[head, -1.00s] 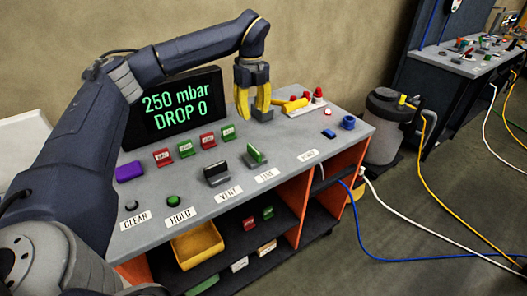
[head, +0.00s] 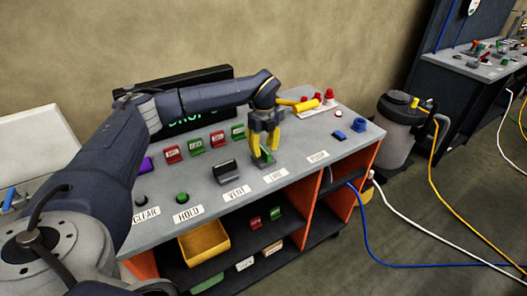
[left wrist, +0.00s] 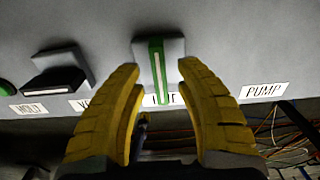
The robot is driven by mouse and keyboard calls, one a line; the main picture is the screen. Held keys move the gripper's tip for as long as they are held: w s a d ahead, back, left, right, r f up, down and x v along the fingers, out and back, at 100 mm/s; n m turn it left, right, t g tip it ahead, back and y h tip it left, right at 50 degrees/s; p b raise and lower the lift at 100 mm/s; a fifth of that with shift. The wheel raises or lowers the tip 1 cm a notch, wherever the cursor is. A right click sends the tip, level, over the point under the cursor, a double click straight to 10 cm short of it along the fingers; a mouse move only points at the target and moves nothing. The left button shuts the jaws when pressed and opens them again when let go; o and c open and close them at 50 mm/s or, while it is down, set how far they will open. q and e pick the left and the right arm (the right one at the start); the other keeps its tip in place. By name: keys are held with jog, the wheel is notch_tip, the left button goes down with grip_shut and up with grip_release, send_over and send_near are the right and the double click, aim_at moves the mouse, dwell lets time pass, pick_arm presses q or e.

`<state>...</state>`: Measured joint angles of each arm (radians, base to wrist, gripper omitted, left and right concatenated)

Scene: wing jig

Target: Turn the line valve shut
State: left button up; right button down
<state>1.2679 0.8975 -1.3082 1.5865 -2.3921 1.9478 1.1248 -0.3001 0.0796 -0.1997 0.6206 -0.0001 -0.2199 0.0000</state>
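The line valve (head: 264,163) has a green handle on a grey base, behind the LINE label on the grey bench top. In the left wrist view its green handle (left wrist: 157,72), with a pale stripe, points roughly toward the label edge of the bench. My left gripper (head: 265,156) is over the valve with its yellow fingers pointing down. In the left wrist view the gripper (left wrist: 159,68) is open, one finger on each side of the handle, with gaps showing. I cannot tell how far down the fingertips reach. My right gripper is out of view.
The dark vent valve (head: 225,171) stands just left of the line valve. Red and green tags (head: 196,145) stand behind. A yellow-handled part (head: 307,105) and red knobs are at the back right. My left arm covers much of the display (head: 190,72).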

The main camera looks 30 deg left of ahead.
pick_arm(q)
jog(key=shift+f, duration=0.75)
grip_shut()
